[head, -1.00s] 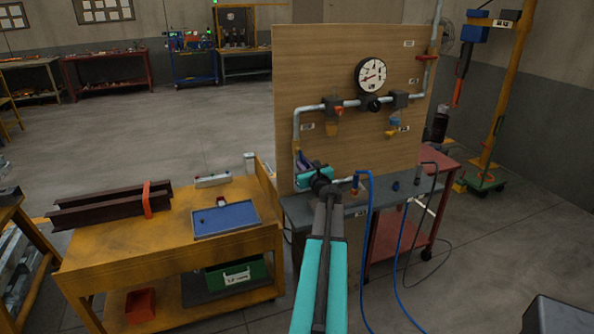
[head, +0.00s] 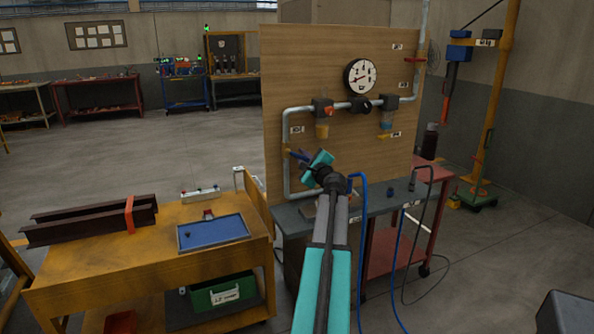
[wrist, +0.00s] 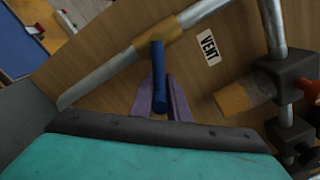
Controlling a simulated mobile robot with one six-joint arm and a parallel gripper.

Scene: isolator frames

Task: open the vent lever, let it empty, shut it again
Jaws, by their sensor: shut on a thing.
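The blue vent lever (wrist: 159,85) shows in the wrist view, mounted on a brass-yellow valve body (wrist: 155,42) on the grey pipe. It sticks out across the pipe, not along it. My gripper (wrist: 165,98) has purple fingers either side of the lever and is shut on it. In the head view my gripper (head: 301,157) is at the lower left of the wooden board, right of the vertical pipe. A white VENT label (wrist: 208,46) is near the valve. The round gauge (head: 360,77) is higher on the board, its needle pointing left and slightly down.
A filter unit (head: 322,112) and a second unit (head: 386,112) hang from the horizontal pipe. A grey bench top (head: 300,222) lies below the board, with blue hoses (head: 363,225) to the right. A yellow cart (head: 110,262) stands left. Open floor lies behind it.

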